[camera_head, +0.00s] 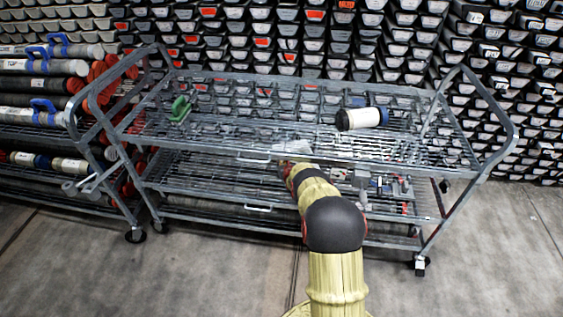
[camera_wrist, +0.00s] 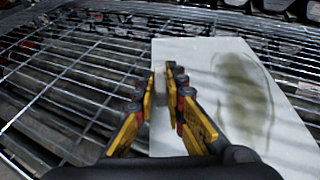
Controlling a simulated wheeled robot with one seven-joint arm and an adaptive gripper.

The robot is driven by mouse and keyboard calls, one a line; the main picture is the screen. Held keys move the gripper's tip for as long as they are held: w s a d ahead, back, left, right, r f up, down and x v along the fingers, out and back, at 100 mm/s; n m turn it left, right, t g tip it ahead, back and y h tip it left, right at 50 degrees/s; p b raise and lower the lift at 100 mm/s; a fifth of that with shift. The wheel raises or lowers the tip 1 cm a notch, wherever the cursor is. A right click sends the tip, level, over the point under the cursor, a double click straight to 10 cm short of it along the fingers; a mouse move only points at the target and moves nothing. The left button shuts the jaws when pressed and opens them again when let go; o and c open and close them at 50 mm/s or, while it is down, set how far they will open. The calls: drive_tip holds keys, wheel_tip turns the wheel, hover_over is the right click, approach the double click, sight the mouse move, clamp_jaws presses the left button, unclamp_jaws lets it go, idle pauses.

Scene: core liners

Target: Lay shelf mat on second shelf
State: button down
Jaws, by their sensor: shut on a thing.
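The shelf mat (camera_wrist: 285,120) is a pale, flat, rectangular sheet with a dark greenish smudge, in the wrist view. My gripper (camera_wrist: 163,82), with yellow and black fingers, is shut at its left edge, on a small pale upright part. The mat lies flat over the wire grid; I cannot tell whether it rests on it. The second shelf (camera_head: 200,190) is a wire grid under the top one.
The top shelf (camera_head: 270,125) holds a green object (camera_head: 180,110) and a white and black cylinder (camera_head: 361,118). Grey and red items (camera_head: 385,186) lie on the lower shelf, right of my gripper. The wire grid (camera_wrist: 75,65) left of the mat is bare.

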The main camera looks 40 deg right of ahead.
drive_tip(key=c, duration=1.8)
unclamp_jaws()
drive_tip(key=shift+c, duration=0.2)
drive_tip(key=shift+s+a+r, duration=0.15)
drive_tip(key=shift+s+r, duration=0.15)
drive_tip(key=shift+s, duration=0.1)
drive_tip(key=p+v, duration=0.4)
drive_tip(key=v, duration=0.5)
drive_tip(key=shift+s+a+r, duration=0.15)
drive_tip(key=shift+s+r, duration=0.05)
drive_tip(key=shift+r, duration=0.05)
drive_tip(key=shift+s+a+r, duration=0.15)
drive_tip(key=shift+s+a, duration=0.2)
drive_tip(key=shift+s, duration=0.25)
